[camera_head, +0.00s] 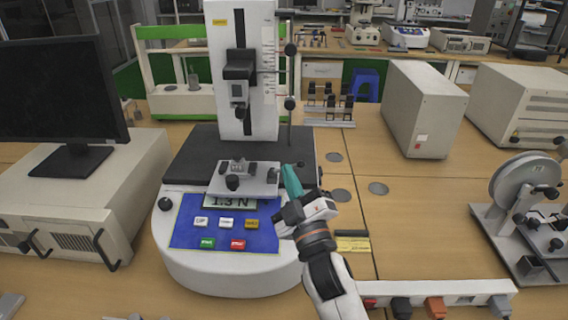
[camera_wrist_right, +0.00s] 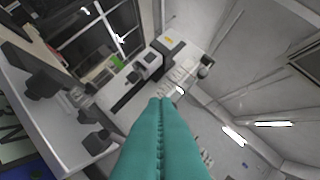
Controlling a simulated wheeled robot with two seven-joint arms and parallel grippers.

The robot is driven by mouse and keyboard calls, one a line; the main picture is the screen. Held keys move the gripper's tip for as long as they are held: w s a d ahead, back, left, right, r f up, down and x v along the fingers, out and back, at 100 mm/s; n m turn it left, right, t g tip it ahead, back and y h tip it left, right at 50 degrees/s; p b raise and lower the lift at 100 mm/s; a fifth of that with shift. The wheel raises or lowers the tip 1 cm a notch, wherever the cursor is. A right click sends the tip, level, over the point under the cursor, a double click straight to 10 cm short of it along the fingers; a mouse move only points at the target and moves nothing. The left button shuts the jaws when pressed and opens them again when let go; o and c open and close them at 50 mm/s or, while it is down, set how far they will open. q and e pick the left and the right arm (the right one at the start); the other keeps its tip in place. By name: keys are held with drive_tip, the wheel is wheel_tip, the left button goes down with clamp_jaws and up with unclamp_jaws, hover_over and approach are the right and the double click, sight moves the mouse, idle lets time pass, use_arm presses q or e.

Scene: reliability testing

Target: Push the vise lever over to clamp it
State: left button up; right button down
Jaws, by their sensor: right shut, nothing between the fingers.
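The vise (camera_head: 249,181) is a small grey metal fixture with dark knobs, on the dark base of the force test stand (camera_head: 222,110) in the head view. A dark handle-like part (camera_head: 274,173) sticks out at its right side; I cannot tell for sure that it is the lever. My right gripper (camera_head: 288,170) has teal fingers pressed together, just right of the vise. Contact with the handle cannot be made out. In the right wrist view the shut fingers (camera_wrist_right: 160,102) point up the picture, with the vise (camera_wrist_right: 62,115) to their left. My left gripper is not in view.
The stand's blue panel (camera_head: 225,238) has several buttons and a display reading 1.3 N. A monitor (camera_head: 62,95) stands on a beige box at left. A power strip (camera_head: 455,291) lies at front right, a wheeled device (camera_head: 525,185) at far right.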

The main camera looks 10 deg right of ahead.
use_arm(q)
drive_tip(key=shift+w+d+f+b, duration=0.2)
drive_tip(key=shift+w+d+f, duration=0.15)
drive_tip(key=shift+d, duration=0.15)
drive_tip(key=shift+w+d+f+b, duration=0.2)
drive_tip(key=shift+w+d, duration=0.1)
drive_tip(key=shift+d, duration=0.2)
use_arm(e)
drive_tip(key=v, duration=0.4)
drive_tip(key=shift+s+d+f, duration=0.1)
drive_tip(key=shift+s+f, duration=0.05)
drive_tip(key=shift+f, duration=0.2)
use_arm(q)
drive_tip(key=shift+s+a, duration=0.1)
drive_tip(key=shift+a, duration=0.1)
